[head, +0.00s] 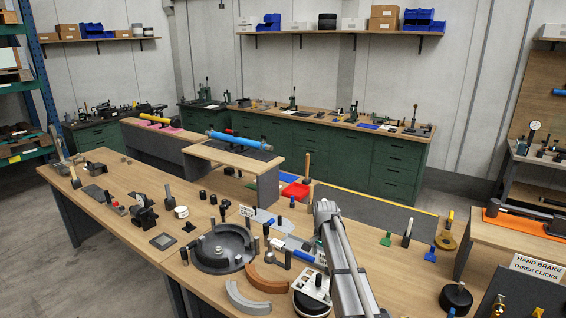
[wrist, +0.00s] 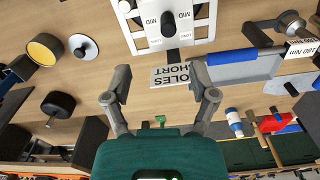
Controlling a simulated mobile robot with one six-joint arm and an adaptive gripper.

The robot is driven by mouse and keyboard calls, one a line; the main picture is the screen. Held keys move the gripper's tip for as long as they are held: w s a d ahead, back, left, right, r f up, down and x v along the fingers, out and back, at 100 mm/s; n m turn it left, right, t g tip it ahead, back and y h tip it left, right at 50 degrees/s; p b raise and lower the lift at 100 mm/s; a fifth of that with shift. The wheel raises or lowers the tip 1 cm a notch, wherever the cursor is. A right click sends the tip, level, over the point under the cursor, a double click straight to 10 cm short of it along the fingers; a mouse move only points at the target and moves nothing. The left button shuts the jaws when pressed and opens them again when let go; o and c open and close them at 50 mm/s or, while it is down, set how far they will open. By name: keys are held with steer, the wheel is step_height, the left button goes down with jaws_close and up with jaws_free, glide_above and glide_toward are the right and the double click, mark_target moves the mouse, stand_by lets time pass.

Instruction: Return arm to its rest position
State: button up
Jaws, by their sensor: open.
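My arm (head: 343,262) rises over the front of the long wooden bench in the head view. My gripper is not clearly visible there. In the wrist view my gripper (wrist: 160,78) has its two grey fingers spread wide, with nothing held between them. A white plate with MID labels (wrist: 172,18) and an upside-down sign (wrist: 176,75) appear beyond the fingertips. The fingers look apart from the bench things, though their height is hard to judge.
A grey round fixture (head: 220,250), an orange curved piece (head: 268,278) and a black knob (head: 456,298) stand around my arm on the bench. A blue bar (head: 240,141) lies on a raised shelf behind. A HAND BRAKE sign (head: 536,270) stands at right.

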steer(key=s+f+n+b, duration=0.3)
steer(key=s+f+b, duration=0.1)
steer(key=s, duration=0.5)
steer(key=s+f+n+b, duration=0.3)
steer(key=s+f+b, duration=0.1)
steer(key=s, duration=0.5)
steer(key=s+f+n+b, duration=0.2)
steer(key=s+f+b, duration=0.2)
steer(key=s, duration=0.5)
steer(key=shift+s+d+f+n, duration=0.25)
steer(key=shift+d+f+n, duration=0.1)
steer(key=shift+f+n, duration=0.1)
